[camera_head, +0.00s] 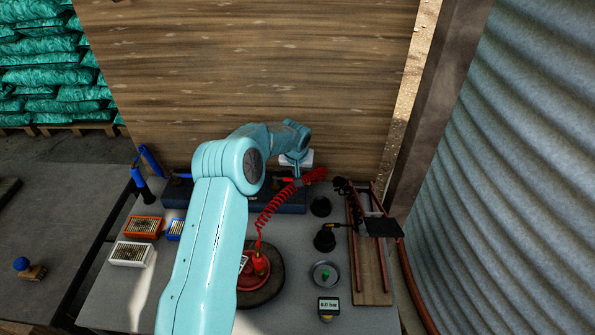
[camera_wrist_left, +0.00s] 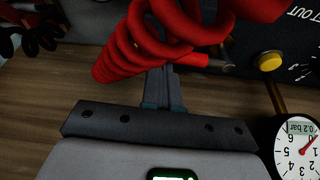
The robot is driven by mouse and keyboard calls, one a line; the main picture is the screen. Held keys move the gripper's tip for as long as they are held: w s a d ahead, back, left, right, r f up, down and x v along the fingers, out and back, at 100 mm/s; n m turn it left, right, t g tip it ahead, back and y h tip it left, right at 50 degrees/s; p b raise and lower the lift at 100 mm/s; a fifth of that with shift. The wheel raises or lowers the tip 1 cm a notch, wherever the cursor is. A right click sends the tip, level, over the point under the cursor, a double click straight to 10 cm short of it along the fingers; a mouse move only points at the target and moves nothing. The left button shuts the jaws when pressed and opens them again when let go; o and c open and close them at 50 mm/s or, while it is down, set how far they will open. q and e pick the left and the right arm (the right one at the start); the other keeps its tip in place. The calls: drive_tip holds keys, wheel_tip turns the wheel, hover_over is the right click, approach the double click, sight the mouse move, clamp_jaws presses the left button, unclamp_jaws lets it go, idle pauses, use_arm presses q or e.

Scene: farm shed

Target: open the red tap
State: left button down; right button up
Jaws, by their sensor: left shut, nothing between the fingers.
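My left gripper (camera_wrist_left: 167,78) is shut, with its two fingers together and nothing between them. In the head view my left arm reaches to the dark blue panel (camera_head: 292,205) at the back of the bench. The fingertips are largely hidden behind the wrist there. A red bar (camera_wrist_left: 195,60), which looks like the red tap's lever, lies just beside the fingertips in the wrist view. I cannot tell whether they touch. The red coiled hose (camera_wrist_left: 150,38) crosses in front and hides part of it. My right gripper is not in view.
A round gauge (camera_wrist_left: 300,150) reads about 0.2 bar, near a yellow knob (camera_wrist_left: 269,61). The red coiled hose (camera_head: 272,208) runs down to a red fitting (camera_head: 260,264). A small display (camera_head: 328,306) reads 0.0 bar. A rack with red rails (camera_head: 371,290) stands at right.

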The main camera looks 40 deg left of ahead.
use_arm(q)
drive_tip(key=shift+s+d+m+h+b, duration=0.35)
drive_tip(key=shift+s+m+b, duration=0.2)
drive_tip(key=shift+m, duration=0.25)
drive_tip(key=s+m, duration=0.1)
drive_tip(key=d+m+h+b, duration=0.1)
drive_tip(key=m, duration=0.1)
drive_tip(key=shift+s+d+m+t, duration=0.1)
drive_tip(key=shift+s+m+t, duration=0.2)
drive_tip(key=shift+s+t, duration=0.1)
drive_tip(key=shift+s+d+f+m+h+b, duration=0.1)
drive_tip(key=shift+s+m+h+b, duration=0.25)
drive_tip(key=shift+s+m+b, duration=0.4)
drive_tip(key=m+b, duration=0.1)
drive_tip(key=s+m, duration=0.1)
drive_tip(key=m, duration=0.1)
drive_tip(key=shift+s+d+f+h+b, duration=0.1)
drive_tip(key=shift+h+b, duration=0.3)
drive_tip(key=s+m+b, duration=0.1)
drive_tip(key=s+m+h+b, duration=0.1)
drive_tip(key=m, duration=0.1)
drive_tip(key=shift+a, duration=0.2)
drive_tip(key=shift+s+a+m+g+b, duration=0.1)
drive_tip(key=shift+s+m+g+b, duration=0.25)
drive_tip(key=shift+m, duration=0.1)
drive_tip(key=shift+s+a+r, duration=0.1)
drive_tip(key=shift+s+r, duration=0.1)
drive_tip(key=shift+s+b, duration=0.1)
drive_tip(key=shift+b, duration=0.2)
drive_tip(key=shift+r, duration=0.1)
